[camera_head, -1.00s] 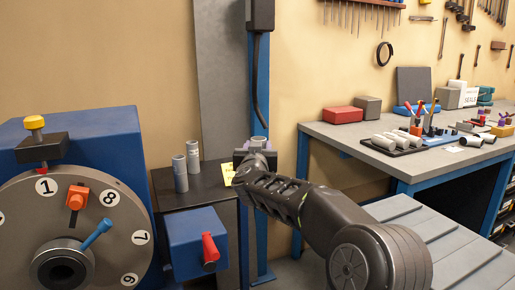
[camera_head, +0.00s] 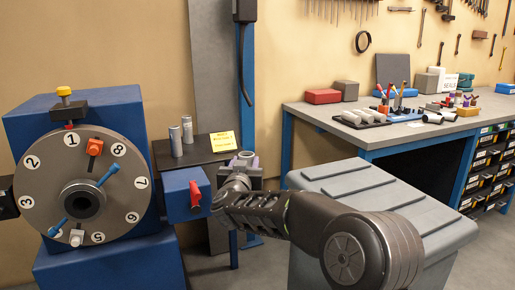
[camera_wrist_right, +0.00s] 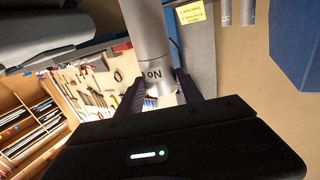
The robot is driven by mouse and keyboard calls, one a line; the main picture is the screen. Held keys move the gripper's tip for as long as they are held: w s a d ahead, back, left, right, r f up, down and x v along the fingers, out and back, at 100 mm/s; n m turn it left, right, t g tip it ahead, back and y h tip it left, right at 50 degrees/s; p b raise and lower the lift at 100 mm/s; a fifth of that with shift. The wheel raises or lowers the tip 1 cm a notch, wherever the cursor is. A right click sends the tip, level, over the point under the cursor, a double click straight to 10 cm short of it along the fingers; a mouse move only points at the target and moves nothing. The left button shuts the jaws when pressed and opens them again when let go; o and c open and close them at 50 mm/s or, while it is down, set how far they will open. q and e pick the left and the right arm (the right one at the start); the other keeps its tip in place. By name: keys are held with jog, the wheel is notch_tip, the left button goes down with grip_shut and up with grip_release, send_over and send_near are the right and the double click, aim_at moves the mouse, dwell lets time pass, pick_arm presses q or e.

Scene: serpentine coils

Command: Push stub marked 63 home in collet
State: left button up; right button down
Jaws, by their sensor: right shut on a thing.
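My right gripper (camera_head: 241,170) is shut on a grey cylindrical stub (camera_head: 246,155), in front of the dark shelf. In the right wrist view the stub (camera_wrist_right: 150,45) sits between the two fingers (camera_wrist_right: 157,90). Part of its dark marking shows, reading like "NO"; no 63 can be read. The round grey dial (camera_head: 45,165) has a hub with a dark bore (camera_head: 84,203), which looks like the collet. The bore looks empty, and the stub is apart from it, to its right.
Two grey stubs stand on the dark shelf (camera_head: 208,153), beside a yellow note (camera_head: 222,141). A blue box (camera_head: 180,195) with a red handle (camera_head: 195,193) stands between dial and gripper. A grey ridged chest (camera_head: 350,180) and a workbench (camera_head: 420,130) lie right.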

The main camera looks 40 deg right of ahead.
pick_arm(q)
jog(key=shift+s+a, duration=0.1)
jog(key=shift+s, duration=0.3)
pick_arm(e)
jog(key=s+a+f+n+t+y, duration=0.1)
jog(key=a+f, duration=0.4)
jog(key=a, duration=0.5)
jog(key=s+a+f+n+t+y, duration=0.2)
jog(key=a+f+y, duration=0.2)
jog(key=a, duration=0.7)
jog(key=s+a+f+n+t+y, duration=0.1)
jog(key=a+f, duration=0.4)
jog(key=a, duration=0.5)
jog(key=shift+s+a+f+n+t+y, duration=0.2)
jog(key=shift+s+f+n+t+y, duration=0.15)
jog(key=shift+s+n+y, duration=0.3)
jog(key=shift+w, duration=0.15)
